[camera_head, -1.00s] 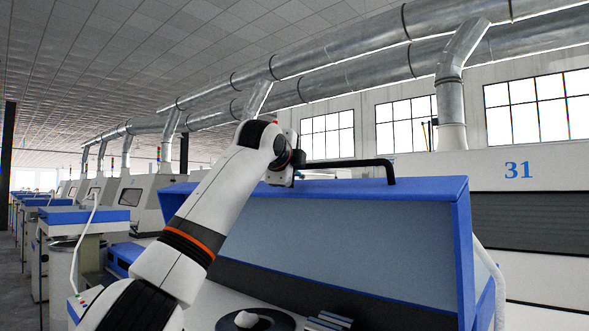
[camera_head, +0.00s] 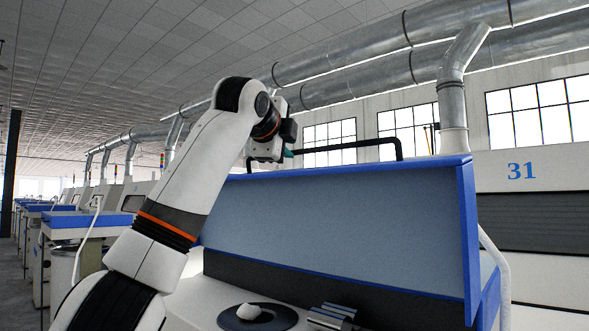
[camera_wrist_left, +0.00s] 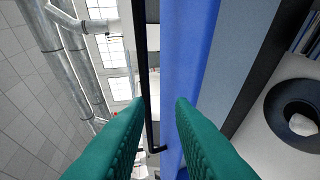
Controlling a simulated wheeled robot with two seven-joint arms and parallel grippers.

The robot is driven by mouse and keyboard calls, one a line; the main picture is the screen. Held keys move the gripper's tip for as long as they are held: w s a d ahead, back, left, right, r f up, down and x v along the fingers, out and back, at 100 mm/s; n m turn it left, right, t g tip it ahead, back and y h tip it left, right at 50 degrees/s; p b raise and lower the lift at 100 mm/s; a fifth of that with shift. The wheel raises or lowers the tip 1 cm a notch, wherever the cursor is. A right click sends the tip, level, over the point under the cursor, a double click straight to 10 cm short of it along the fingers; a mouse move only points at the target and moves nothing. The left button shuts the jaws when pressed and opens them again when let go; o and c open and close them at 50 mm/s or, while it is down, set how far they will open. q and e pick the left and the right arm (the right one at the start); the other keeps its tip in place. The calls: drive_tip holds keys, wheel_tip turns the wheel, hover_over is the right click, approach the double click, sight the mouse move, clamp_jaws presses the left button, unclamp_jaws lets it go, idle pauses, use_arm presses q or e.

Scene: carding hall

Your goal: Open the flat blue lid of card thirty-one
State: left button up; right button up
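The blue lid (camera_head: 360,225) of card thirty-one is raised and stands steeply, its broad grey-blue face toward me. A black bar handle (camera_head: 355,145) runs along its top edge. My left gripper (camera_head: 289,153) is at the handle's left end. In the left wrist view its teal fingers (camera_wrist_left: 160,102) are spread, with the black handle (camera_wrist_left: 151,125) in the gap and the blue lid edge (camera_wrist_left: 190,60) behind the right finger. I see no clear grip on the bar. My right gripper is out of view.
Below the lid are a dark round dish (camera_head: 232,321) with a white lump and several grey strips (camera_head: 333,315). The white panel marked 31 (camera_head: 521,171) stands behind at right. Silver ducts (camera_head: 380,65) run overhead. Other machines line the left.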

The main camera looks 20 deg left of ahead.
use_arm(q)
drive_tip(key=shift+s+r+b, duration=0.15)
drive_tip(key=shift+s+b, duration=0.15)
drive_tip(key=shift+s, duration=0.65)
drive_tip(key=shift+s+r+b, duration=0.15)
drive_tip(key=shift+s+b, duration=0.15)
drive_tip(key=shift+s, duration=0.65)
drive_tip(key=shift+s, duration=0.1)
